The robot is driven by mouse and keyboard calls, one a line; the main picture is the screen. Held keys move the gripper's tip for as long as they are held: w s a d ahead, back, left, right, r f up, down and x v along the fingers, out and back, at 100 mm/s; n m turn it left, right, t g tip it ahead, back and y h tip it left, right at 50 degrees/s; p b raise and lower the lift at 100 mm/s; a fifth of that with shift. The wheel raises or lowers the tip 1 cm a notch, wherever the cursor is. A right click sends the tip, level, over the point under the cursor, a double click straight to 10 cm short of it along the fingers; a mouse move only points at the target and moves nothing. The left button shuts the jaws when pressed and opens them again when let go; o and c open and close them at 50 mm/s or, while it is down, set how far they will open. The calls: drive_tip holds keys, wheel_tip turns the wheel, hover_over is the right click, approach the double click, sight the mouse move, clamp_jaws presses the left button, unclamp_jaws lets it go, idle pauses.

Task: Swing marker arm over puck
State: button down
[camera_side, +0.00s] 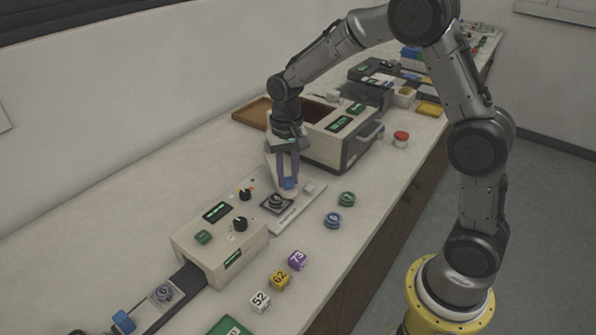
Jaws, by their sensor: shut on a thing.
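My gripper (288,180) points down behind the small press unit, with its two purple fingers shut on a small blue piece (289,184). This piece looks like the handle of the marker arm, but the arm itself is too small and covered to make out clearly. A dark round puck (277,201) sits on a square dark plate just in front and slightly left of my fingertips. The blue piece is beside the puck in the picture, not clearly above it.
A beige control box (222,238) with knobs stands at front left. Green (347,199) and blue (333,220) pucks lie to the right. Numbered cubes (279,281) lie in front. A larger beige machine (340,135) and a red button (401,138) stand behind.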

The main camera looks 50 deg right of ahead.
drive_tip(key=shift+w+a+r+m, duration=0.15)
drive_tip(key=shift+w+a+m, duration=1)
drive_tip(key=shift+m, duration=0.45)
drive_tip(key=c, duration=0.7)
unclamp_jaws()
wheel_tip(320, 180, up, 14)
drive_tip(key=shift+f, duration=0.15)
